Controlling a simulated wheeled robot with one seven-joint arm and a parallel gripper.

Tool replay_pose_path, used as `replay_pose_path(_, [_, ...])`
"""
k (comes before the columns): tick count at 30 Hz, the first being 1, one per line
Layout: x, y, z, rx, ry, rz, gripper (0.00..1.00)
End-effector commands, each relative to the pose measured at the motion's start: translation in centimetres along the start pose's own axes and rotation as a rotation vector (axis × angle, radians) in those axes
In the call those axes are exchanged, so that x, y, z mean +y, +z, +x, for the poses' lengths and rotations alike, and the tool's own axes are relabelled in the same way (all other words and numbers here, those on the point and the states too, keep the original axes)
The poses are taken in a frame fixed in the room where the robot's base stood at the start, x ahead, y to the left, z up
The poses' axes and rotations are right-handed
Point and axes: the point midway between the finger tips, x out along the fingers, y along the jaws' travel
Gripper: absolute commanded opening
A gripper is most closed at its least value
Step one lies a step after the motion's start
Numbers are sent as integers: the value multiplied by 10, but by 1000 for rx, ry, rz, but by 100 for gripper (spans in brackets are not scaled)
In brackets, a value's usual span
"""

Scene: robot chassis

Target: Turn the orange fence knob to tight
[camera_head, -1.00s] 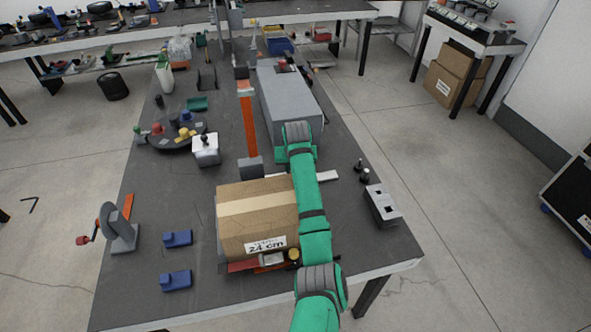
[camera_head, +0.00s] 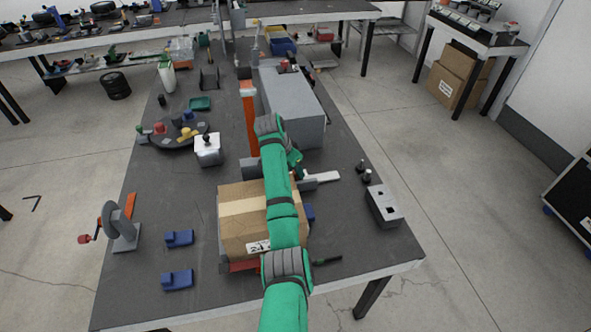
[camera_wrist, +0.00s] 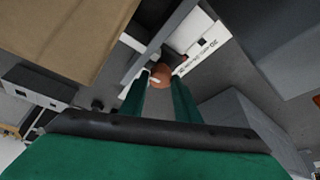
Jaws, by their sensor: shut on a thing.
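In the wrist view, the round orange knob (camera_wrist: 156,74) sits between the tips of my two green fingers. My gripper (camera_wrist: 161,86) is shut on it. A pale mark shows on the knob's left side. Beside it are a white lettered plate (camera_wrist: 203,45) and a grey bar (camera_wrist: 160,42), which seem to belong to the fence. The lettering is too small to read well. In the head view, my green arm hides the knob and fingertips; a white strip (camera_head: 322,177) sticks out to the right of my wrist.
A cardboard box (camera_head: 236,213) stands close left of my forearm. A long grey block (camera_head: 304,112) lies beyond my wrist. A grey block with holes (camera_head: 384,205) and small dark pegs (camera_head: 366,176) are on the right. The bench's front right is mostly clear.

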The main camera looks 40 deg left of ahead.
Motion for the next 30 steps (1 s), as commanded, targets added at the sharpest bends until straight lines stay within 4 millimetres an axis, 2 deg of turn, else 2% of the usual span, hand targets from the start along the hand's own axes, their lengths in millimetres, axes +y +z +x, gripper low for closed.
replay_pose_path(9, [-1, -1, -1, 2, 42, 103, 6])
replay_pose_path(25, [-1, -1, 0, 2, 49, 120, 6])
replay_pose_path(26, [-1, -1, 0, 2, 49, 120, 36])
replay_pose_path(30, [-1, -1, 0, 1, 50, 120, 36])
